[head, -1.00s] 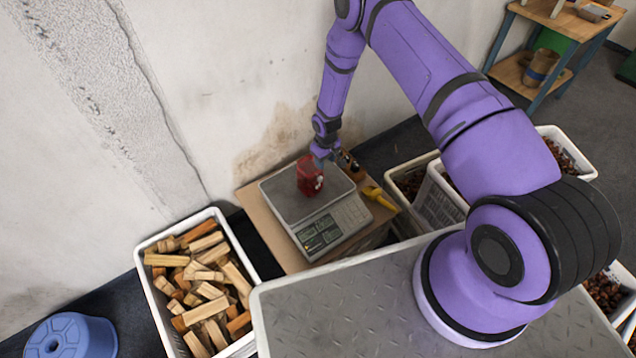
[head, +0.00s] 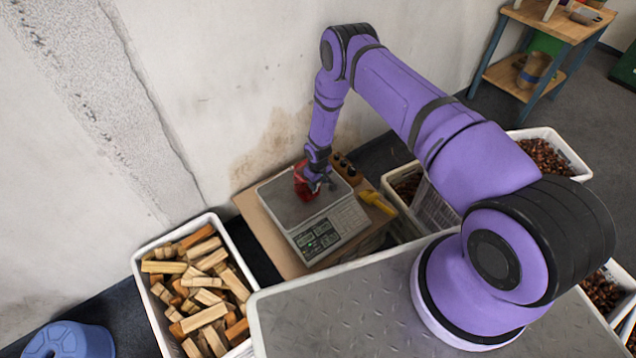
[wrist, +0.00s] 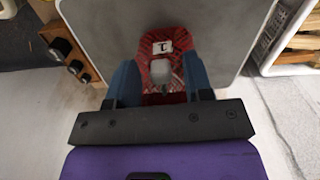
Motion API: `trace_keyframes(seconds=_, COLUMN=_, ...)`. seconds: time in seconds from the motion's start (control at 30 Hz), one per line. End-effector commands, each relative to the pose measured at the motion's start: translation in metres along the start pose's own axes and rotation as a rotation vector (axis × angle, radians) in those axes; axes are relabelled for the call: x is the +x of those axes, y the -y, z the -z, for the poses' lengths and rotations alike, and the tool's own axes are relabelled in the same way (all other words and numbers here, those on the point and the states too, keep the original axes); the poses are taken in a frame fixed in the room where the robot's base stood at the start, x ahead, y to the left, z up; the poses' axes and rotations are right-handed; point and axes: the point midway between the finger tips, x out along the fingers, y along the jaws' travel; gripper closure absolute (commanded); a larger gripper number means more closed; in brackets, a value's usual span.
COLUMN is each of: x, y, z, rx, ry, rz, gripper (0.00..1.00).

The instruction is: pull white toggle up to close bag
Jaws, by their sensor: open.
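The red mesh bag (head: 304,184) stands on the metal plate of the scale (head: 283,204). In the wrist view the bag (wrist: 180,42) carries a white tag with a dark mark (wrist: 162,47). A pale grey-white toggle (wrist: 165,73) sits on the bag's near side, between my gripper's fingers. My gripper (wrist: 162,78) is open, with one blue finger on each side of the toggle and bag top. In the head view my gripper (head: 318,180) is down at the bag and partly covers it. I cannot tell whether the fingers touch the bag.
The scale stands on a brown board (head: 251,207) near the wall. A yellow-handled tool (head: 376,201) and several dark knobs (head: 345,165) lie beside it. A white crate of wood blocks (head: 140,257) stands left. Chestnut crates (head: 574,155) stand right.

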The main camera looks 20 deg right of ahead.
Motion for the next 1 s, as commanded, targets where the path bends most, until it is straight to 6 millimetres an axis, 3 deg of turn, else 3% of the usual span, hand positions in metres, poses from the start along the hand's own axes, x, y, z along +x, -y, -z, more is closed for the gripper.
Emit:
trace_keyframes(seconds=0.3, x=0.002, y=0.000, z=0.000, rx=0.000, ry=0.000, rz=0.000, gripper=0.55)
trace_keyframes(seconds=0.5, x=0.002, y=0.000, z=0.000, rx=0.000, ry=0.000, rz=0.000, gripper=1.00)
trace_keyframes(seconds=0.77, x=-0.003, y=0.000, z=0.001, rx=0.000, ry=-0.001, rz=0.000, gripper=1.00)
trace_keyframes(seconds=1.0, x=-0.036, y=0.000, z=0.001, rx=0.001, ry=-0.001, rz=0.000, gripper=1.00)
